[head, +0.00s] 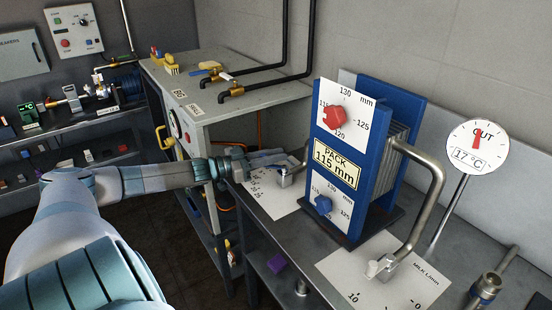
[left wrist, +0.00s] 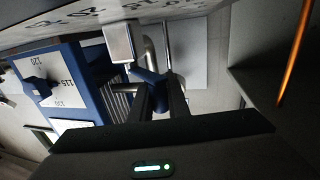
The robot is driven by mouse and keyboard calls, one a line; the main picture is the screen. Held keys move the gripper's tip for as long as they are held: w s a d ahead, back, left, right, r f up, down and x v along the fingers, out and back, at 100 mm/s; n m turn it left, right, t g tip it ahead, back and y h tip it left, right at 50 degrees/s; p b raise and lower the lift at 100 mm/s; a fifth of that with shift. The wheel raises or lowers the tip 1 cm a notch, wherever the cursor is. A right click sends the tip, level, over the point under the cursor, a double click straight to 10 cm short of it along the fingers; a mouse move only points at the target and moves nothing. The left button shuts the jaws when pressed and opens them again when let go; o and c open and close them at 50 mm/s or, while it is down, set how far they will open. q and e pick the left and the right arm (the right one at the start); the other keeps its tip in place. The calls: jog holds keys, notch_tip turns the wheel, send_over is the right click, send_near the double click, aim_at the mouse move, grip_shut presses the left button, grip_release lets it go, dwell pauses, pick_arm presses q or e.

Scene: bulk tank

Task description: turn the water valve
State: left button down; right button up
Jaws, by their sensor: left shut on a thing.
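A valve (head: 285,179) stands on a white dial card (head: 268,195) left of the blue plate pack; I take it for the water valve. The card's word is hidden by my gripper. My left gripper (head: 272,159) reaches in from the left over the card and is shut on the valve's blue handle (left wrist: 150,76), seen between the fingers in the left wrist view. The handle is mostly hidden in the head view. The metal valve body also shows in the left wrist view (left wrist: 119,42). My right gripper is in neither view.
The blue plate pack (head: 349,209) with red and blue knobs stands close right of the valve. A milk dial card (head: 345,265), bent pipe (head: 437,180) and round gauge (head: 478,147) reading 17 °C are further right. A grey cabinet (head: 225,110) stands behind.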

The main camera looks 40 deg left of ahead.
pick_arm(q)
jog(key=c, duration=1.7)
grip_release()
jog(key=shift+s+a, duration=0.1)
